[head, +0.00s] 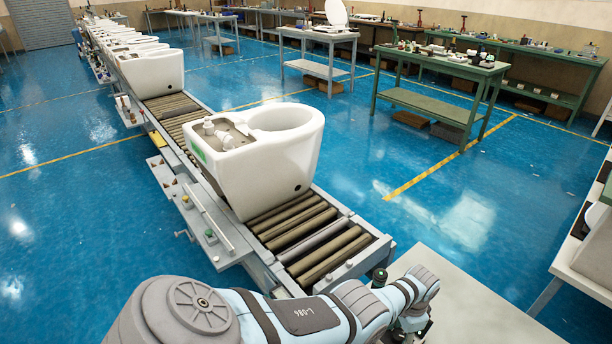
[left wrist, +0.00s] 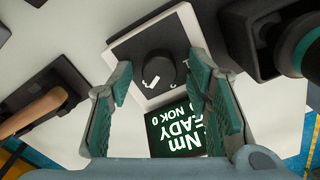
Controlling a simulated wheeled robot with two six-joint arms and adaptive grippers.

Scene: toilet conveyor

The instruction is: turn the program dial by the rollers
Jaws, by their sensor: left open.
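The program dial (left wrist: 156,72) is a dark round knob with a white pointer mark, set in a light square panel (left wrist: 125,52). It shows in the left wrist view, upper middle. My left gripper (left wrist: 161,76) is open, its green-padded fingers on either side of the dial as seen in this view, apart from it. I cannot tell the exact gap in depth. In the head view my left arm reaches across the bottom, near the end of the rollers (head: 325,240); its fingers are not clear there. My right gripper is in neither view.
A screen (left wrist: 180,130) with "READY" and "NOK 0" sits below the dial. A wooden-handled tool (left wrist: 38,107) lies left; a dark device (left wrist: 265,40) stands right. A white toilet (head: 265,155) rests on the conveyor. A pale tabletop (head: 470,305) is at lower right.

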